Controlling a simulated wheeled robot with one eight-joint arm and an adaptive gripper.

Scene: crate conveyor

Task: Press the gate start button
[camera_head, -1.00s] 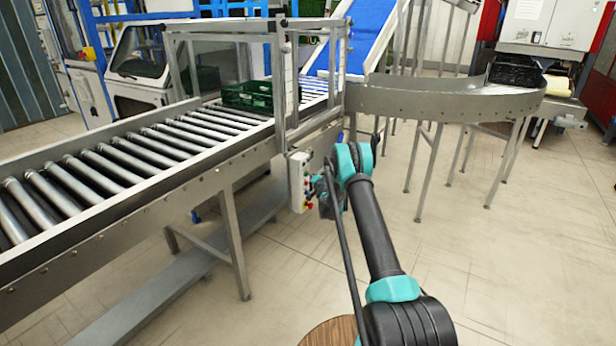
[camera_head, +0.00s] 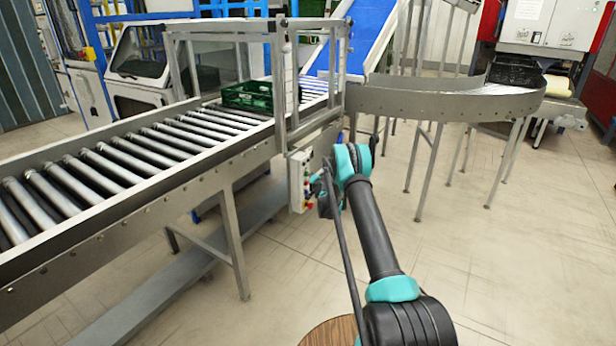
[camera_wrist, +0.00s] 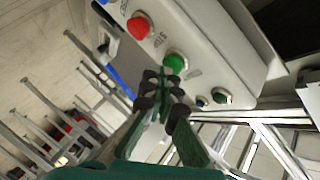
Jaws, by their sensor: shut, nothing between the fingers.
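A pale grey control box (camera_head: 296,182) hangs on the conveyor's side below the guard frame. In the wrist view its panel (camera_wrist: 215,45) fills the upper part. It carries a large red button (camera_wrist: 139,27), a green button (camera_wrist: 176,60) and two smaller buttons (camera_wrist: 221,96). In the head view my gripper (camera_head: 322,190) is right beside the box, partly hidden by my arm.
A green crate (camera_head: 247,96) sits on the roller conveyor (camera_head: 125,160) at the guard frame (camera_head: 280,75). A curved conveyor (camera_head: 440,103) runs right, with a black crate (camera_head: 515,74) near its far end. The floor (camera_head: 510,260) at right is open.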

